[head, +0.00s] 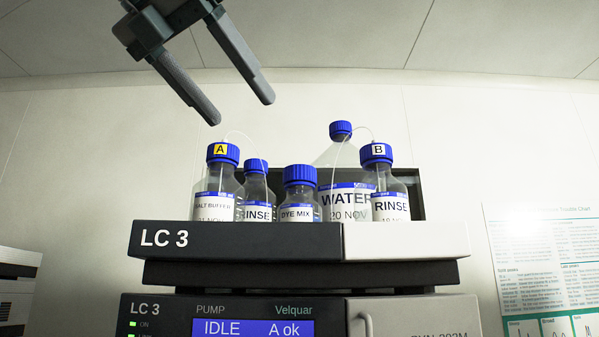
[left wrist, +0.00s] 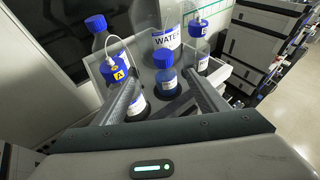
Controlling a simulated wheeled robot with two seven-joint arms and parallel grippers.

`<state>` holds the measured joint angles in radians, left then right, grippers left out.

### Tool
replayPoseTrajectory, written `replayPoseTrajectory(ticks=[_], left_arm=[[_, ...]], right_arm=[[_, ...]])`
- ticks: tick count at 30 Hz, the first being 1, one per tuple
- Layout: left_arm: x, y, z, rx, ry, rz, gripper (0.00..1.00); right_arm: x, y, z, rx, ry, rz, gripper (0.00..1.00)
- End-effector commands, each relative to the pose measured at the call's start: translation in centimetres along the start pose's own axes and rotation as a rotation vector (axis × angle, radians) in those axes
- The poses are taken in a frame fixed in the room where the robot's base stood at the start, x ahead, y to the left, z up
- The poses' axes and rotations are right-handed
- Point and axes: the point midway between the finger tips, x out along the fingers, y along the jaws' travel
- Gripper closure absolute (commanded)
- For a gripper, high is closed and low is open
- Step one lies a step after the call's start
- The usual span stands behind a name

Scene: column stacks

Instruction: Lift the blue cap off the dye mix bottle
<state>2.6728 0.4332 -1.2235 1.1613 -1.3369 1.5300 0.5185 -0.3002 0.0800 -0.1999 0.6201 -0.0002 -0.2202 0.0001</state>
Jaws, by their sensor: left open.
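The dye mix bottle (head: 299,209) stands upright in the front row of the tray on top of the LC 3 unit, with its ribbed blue cap (head: 300,175) on. In the left wrist view the blue cap (left wrist: 163,60) sits between the finger lines, on the short bottle with a blue-edged label. My left gripper (head: 242,110) is open and empty. In the head view it hangs above and left of the dye mix cap, fingers pointing down and right, apart from every bottle. My right gripper is not in view.
The salt buffer bottle (head: 214,186) with cap A and a rinse bottle (head: 256,190) stand left of the dye mix. The water bottle (head: 340,160) and rinse bottle B (head: 390,183) stand right. Thin tubes arch from some caps. Space above the caps is otherwise free.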

Motion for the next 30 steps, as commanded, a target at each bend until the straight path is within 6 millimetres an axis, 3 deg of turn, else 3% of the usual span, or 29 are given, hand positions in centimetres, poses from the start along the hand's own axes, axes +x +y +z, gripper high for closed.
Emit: replayPoseTrajectory(ticks=[15,21,30], left_arm=[[8.7,0.0,0.2,0.001,0.002,0.0,0.33],[9.8,-0.1,0.1,0.001,0.001,0.0,0.33],[9.9,-0.1,0.1,0.0,0.001,0.0,0.33]], right_arm=[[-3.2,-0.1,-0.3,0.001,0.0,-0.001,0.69],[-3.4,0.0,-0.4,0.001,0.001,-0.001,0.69],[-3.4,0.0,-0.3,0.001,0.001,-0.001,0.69]])
